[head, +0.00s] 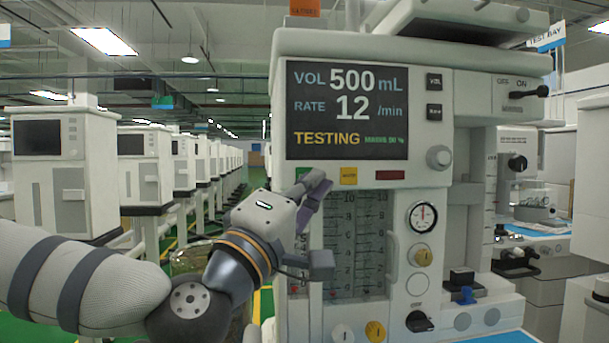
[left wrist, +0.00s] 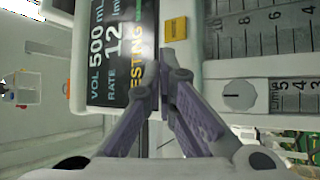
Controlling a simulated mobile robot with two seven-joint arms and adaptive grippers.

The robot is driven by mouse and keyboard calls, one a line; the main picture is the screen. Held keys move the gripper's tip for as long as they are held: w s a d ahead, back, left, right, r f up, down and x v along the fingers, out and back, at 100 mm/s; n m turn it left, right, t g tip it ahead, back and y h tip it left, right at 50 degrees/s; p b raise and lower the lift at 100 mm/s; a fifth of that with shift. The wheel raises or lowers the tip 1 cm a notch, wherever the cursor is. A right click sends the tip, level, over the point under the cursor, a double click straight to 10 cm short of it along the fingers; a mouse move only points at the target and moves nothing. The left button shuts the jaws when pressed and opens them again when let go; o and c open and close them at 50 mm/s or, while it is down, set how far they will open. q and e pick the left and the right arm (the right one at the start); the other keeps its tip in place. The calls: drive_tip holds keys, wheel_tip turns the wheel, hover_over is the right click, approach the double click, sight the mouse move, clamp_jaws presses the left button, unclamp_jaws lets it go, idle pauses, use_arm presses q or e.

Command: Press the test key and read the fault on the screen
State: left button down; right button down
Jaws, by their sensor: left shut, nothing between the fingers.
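The screen (head: 347,110) on the front cart reads VOL 500 mL, RATE 12 /min and TESTING in yellow, with small green text beside it that is hard to read. Part of it also shows, turned sideways, in the left wrist view (left wrist: 108,50). Below it are a green key (head: 302,172), partly hidden by my fingers, a yellow key (head: 348,176) and a dark red panel (head: 389,175). My left gripper (head: 318,182) is shut and empty, its fingertips at the green key; I cannot tell whether they touch. The yellow key also shows in the left wrist view (left wrist: 176,30).
Flow tubes (head: 354,240), a gauge (head: 422,216) and several knobs sit below the keys. A lever switch (head: 530,91) juts out at the upper right. Similar carts (head: 62,170) line the left, with a green-floored aisle beside them.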

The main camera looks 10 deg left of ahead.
use_arm(q)
drive_tip(key=shift+s, duration=0.1)
